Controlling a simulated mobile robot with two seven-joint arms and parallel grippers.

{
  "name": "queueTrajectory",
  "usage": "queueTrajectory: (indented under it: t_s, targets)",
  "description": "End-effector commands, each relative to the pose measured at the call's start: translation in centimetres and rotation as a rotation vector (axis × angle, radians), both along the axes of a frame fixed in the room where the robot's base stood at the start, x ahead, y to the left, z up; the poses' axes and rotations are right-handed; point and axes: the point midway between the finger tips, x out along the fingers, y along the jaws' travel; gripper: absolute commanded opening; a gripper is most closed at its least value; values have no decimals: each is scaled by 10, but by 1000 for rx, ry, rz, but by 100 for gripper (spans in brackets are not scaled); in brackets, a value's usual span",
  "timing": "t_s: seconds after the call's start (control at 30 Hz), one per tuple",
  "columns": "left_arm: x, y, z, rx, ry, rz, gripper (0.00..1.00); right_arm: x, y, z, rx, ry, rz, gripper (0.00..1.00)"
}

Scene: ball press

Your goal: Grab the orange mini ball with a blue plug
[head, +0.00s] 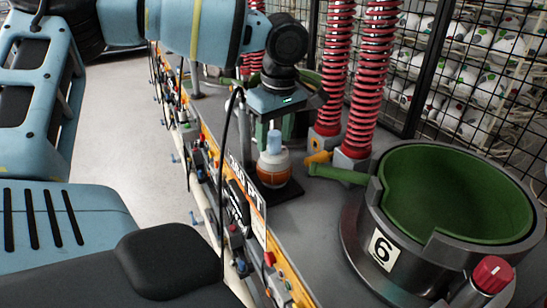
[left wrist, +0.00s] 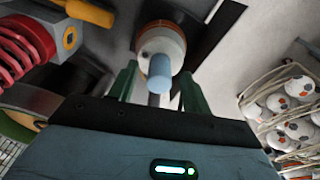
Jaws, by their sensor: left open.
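The orange mini ball (head: 274,166) has a white upper part and a light blue plug (head: 274,143) standing on top. It rests on a dark plate (head: 287,192) on the grey bench. My left gripper (head: 280,132) is open above and close to the ball, its green fingers pointing down. In the left wrist view, the ball (left wrist: 162,42) and its blue plug (left wrist: 160,73) show between and just beyond the two fingers (left wrist: 158,75). I cannot tell whether a finger touches the plug. My right gripper is not in view.
A large round press (head: 388,249) with a green inside and the number 6 stands at the right. Red springs (head: 369,80) rise behind the ball, with a green lever (head: 338,174) nearby. Buttons line the bench's front edge. Caged balls (head: 480,60) are behind. The floor (head: 115,125) is clear.

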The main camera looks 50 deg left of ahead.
Motion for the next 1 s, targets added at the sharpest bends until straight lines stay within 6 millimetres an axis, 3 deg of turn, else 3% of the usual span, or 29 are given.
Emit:
queueTrajectory:
  t_s: [0.13, 0.4, 0.77, 1.0]
  targets:
    - [0, 1, -14, 1, 1, -1, 48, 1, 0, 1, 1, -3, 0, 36]
    - [0, 2, -16, 1, 0, -1, 47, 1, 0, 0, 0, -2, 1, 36]
    - [0, 2, -15, 1, 0, 0, 0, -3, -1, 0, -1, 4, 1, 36]
    - [0, 2, -15, 1, 0, -1, 0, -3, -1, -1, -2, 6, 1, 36]
